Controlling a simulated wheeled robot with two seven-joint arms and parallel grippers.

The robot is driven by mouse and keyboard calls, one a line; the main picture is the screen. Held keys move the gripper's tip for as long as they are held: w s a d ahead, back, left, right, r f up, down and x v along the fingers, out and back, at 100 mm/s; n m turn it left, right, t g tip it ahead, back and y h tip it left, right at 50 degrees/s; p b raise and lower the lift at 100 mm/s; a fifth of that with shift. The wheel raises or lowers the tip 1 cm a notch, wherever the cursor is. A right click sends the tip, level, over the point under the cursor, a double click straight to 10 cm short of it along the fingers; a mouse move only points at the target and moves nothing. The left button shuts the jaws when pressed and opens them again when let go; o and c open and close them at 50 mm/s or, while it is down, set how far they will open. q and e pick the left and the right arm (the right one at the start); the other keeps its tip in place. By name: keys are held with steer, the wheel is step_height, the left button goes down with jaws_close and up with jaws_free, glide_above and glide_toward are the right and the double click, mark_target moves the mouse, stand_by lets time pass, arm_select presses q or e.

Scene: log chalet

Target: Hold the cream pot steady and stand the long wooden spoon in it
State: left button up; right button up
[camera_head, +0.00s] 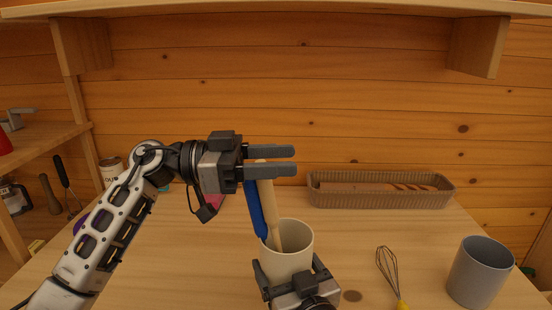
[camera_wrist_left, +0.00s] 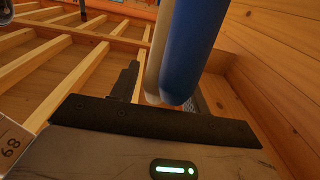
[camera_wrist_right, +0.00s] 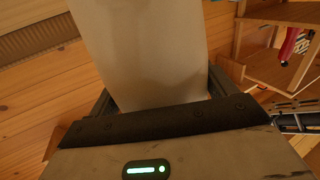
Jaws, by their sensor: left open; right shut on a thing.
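The cream pot (camera_head: 287,258) stands upright on the table at the front, and fills the middle of the right wrist view (camera_wrist_right: 150,60). My right gripper (camera_head: 291,274) is shut on it, a finger on each side. The long wooden spoon (camera_head: 269,205) leans left with its lower end inside the pot; its pale handle shows in the left wrist view (camera_wrist_left: 157,55). My left gripper (camera_head: 280,161) is open above the pot, with the spoon's upper end between its fingers. A blue handle (camera_head: 256,208) runs close beside the spoon to the pot's left rim; I cannot tell whether it is inside.
A grey cup (camera_head: 480,272) and a whisk (camera_head: 388,268) are on the table to the right. A long ribbed tray (camera_head: 380,201) holding wooden pieces is at the back. A pink thing (camera_head: 214,201) is partly hidden behind my left gripper. A shelf (camera_head: 290,10) overhangs the table.

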arm_select(q)
steer(key=a, duration=1.2)
steer(key=shift+s+f, duration=0.2)
steer(key=shift+f, duration=0.05)
